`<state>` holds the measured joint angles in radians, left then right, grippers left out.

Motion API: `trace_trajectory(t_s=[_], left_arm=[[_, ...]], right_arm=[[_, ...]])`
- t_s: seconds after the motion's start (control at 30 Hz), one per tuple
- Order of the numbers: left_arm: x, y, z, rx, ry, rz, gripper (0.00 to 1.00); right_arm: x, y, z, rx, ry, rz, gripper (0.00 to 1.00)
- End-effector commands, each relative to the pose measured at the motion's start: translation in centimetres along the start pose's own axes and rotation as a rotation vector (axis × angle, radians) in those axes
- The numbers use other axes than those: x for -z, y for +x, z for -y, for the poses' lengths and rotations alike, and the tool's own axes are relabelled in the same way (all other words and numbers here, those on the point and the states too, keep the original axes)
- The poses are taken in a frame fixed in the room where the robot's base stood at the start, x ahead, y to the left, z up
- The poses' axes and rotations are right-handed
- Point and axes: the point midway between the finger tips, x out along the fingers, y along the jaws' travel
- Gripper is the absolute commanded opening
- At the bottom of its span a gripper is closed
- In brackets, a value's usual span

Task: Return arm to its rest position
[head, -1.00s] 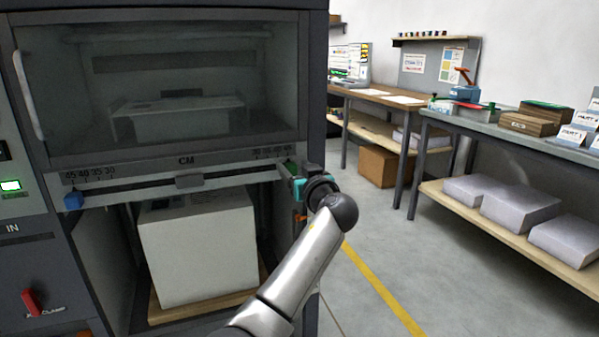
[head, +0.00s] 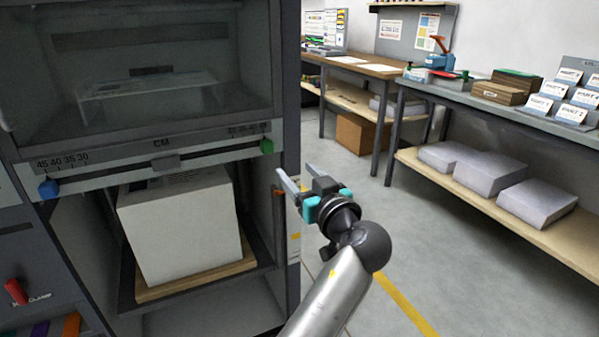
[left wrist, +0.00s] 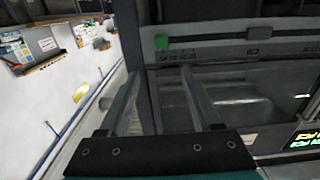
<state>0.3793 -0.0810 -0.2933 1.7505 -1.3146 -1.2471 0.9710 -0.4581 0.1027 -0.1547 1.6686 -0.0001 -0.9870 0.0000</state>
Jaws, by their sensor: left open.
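My left gripper (head: 292,184) is open and empty in the head view. It is in the air just right of the machine's front edge, below and to the right of the green knob (head: 266,146). In the left wrist view, the two fingers (left wrist: 158,88) stand apart with nothing between them. The green knob also shows there (left wrist: 162,41), beyond the fingers and clear of them. My right gripper is in neither view.
The machine (head: 285,60) fills the left side. Its scale bar carries a blue knob (head: 48,189). A white paper stack (head: 180,235) sits in its lower bay. Benches (head: 480,115) stand at the right, with white packs (head: 535,203) on a low shelf. Open floor lies between.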

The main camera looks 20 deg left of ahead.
Motion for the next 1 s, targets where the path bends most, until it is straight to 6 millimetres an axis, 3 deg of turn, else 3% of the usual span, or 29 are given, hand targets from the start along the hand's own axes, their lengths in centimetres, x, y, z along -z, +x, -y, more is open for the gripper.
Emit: trace_trajectory(t_s=[0.47, 0.57, 0.67, 0.77, 0.83, 1.0], left_arm=[[-0.1, -0.1, 0.0, -0.001, 0.002, 0.001, 0.65], [-1.5, 0.1, -0.5, -0.024, 0.043, 0.025, 0.65], [-5.4, 0.3, -1.6, -0.094, 0.153, 0.091, 0.65], [-12.0, 0.0, -2.6, -0.206, 0.313, 0.199, 0.65], [-17.4, -0.8, -2.7, -0.297, 0.423, 0.289, 0.65], [-29.7, -4.5, -0.1, -0.496, 0.624, 0.504, 0.65]], right_arm=[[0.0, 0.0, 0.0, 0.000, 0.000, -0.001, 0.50], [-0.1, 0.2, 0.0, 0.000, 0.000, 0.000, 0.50], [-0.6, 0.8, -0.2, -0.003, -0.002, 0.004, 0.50], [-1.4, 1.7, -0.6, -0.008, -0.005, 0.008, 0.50], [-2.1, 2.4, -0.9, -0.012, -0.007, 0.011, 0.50], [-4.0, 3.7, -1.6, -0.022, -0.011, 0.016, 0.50]])
